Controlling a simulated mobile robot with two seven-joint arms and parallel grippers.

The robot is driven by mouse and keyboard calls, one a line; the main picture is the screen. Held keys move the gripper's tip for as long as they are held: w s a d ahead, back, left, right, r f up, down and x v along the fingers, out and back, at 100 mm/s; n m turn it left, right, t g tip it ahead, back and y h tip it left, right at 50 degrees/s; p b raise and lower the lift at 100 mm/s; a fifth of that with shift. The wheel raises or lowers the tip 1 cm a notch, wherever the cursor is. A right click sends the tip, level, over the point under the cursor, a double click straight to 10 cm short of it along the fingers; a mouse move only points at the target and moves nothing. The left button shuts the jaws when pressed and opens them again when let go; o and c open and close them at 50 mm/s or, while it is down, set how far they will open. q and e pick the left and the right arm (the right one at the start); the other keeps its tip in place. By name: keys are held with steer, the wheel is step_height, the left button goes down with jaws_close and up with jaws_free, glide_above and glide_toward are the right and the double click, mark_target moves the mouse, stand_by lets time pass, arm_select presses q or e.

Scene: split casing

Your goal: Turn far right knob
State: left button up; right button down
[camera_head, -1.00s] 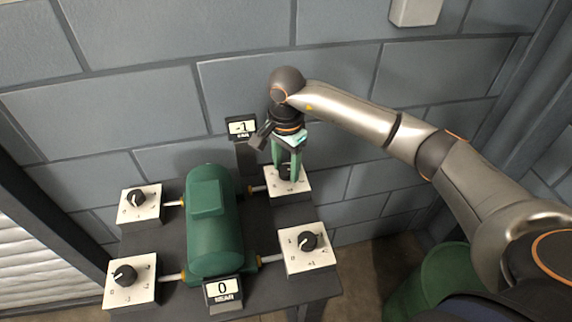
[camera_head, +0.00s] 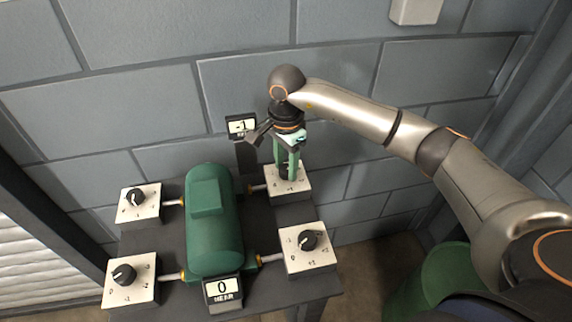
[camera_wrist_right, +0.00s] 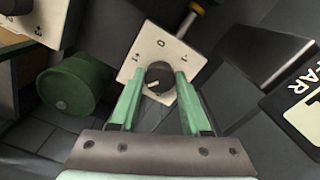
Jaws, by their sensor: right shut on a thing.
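The far right knob (camera_wrist_right: 159,76) is a round black dial with a light pointer mark, on a white plate (camera_wrist_right: 150,40) with printed numbers. My right gripper (camera_wrist_right: 161,77) points down over it, its green fingers on either side of the knob, shut on it. In the head view, the fingers of my right gripper (camera_head: 287,170) cover most of this knob, and its white plate (camera_head: 291,190) shows around them. The far display (camera_head: 241,125) reads -1. The near display (camera_head: 223,290) reads 0. My left gripper is not in view.
A green motor-like casing (camera_head: 213,225) sits mid-table, with rods to the plates. Other knobs are the near right (camera_head: 308,240), far left (camera_head: 136,197) and near left (camera_head: 124,274). A green barrel (camera_head: 432,285) stands at right. A block wall is behind.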

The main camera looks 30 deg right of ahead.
steer(key=m+b, duration=0.1)
steer(key=m, duration=0.7)
steer(key=shift+w+m+b, duration=0.1)
steer(key=shift+m+b, duration=0.2)
steer(key=shift+m, duration=0.1)
steer(key=m, duration=0.4)
steer(key=shift+m, duration=0.3)
steer(key=m, duration=0.3)
steer(key=shift+d+m, duration=0.1)
steer(key=shift+m, duration=0.2)
steer(key=m, duration=0.4)
steer(key=shift+r+m, duration=0.1)
steer(key=shift+m, duration=0.2)
steer(key=m, duration=0.4)
steer(key=shift+p, duration=0.3)
steer(key=m+p, duration=0.1)
steer(key=m, duration=0.4)
steer(key=shift+m+p, duration=0.4)
steer(key=shift+m, duration=1.6)
